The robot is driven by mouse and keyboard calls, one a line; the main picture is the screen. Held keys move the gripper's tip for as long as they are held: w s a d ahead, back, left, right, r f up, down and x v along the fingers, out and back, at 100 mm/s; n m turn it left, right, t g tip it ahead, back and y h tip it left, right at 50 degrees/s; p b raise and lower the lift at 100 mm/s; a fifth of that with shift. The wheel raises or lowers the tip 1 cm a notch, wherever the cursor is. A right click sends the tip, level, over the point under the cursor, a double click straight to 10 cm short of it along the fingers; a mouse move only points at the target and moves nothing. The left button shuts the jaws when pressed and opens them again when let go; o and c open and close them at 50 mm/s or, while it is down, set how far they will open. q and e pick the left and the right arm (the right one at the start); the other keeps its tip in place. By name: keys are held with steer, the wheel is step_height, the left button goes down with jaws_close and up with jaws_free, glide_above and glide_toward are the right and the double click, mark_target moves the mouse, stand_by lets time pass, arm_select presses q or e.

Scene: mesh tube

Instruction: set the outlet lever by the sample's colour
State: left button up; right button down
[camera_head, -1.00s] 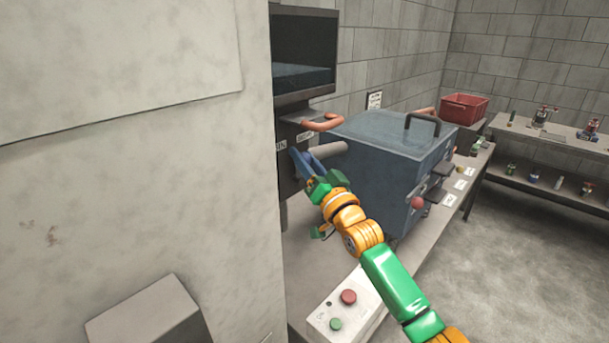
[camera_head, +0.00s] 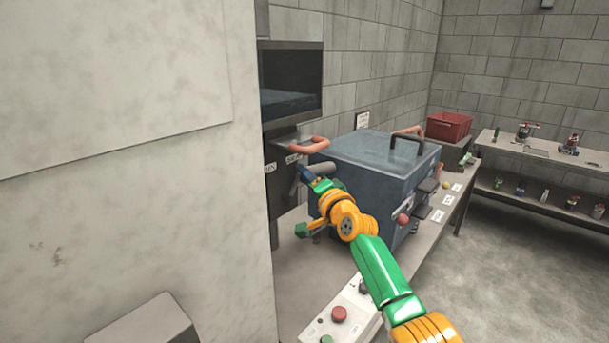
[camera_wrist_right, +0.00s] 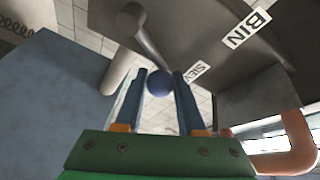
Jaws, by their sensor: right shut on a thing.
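The outlet lever is a grey rod with a dark blue ball knob (camera_wrist_right: 158,83). In the right wrist view the knob sits between the blue fingers of my right gripper (camera_wrist_right: 160,75), which is shut on it. In the head view my right gripper (camera_head: 304,172) is at the dark machine panel; its fingers and arm hide most of the lever. The panel carries a BIN label (camera_head: 270,168) and a SIEVE label (camera_head: 293,158). In the wrist view the knob is nearer the SIEVE label (camera_wrist_right: 198,70) than the BIN label (camera_wrist_right: 246,29). I cannot make out the sample. My left gripper is out of view.
A blue lidded box (camera_head: 375,160) stands right of the gripper. A button box (camera_head: 345,315) is in front. A pale wall (camera_head: 120,180) fills the left. A red crate (camera_head: 449,126) stands behind.

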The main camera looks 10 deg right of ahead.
steer(key=shift+d+f, duration=0.1)
steer(key=shift+f, duration=0.05)
stand_by(0.4)
steer(key=c, duration=0.5)
jaws_free()
steer(key=shift+w, duration=0.15)
steer(key=shift+s+p, duration=0.65)
steer(key=shift+p, duration=0.05)
steer(key=shift+v, duration=2.95)
steer(key=shift+d, duration=0.15)
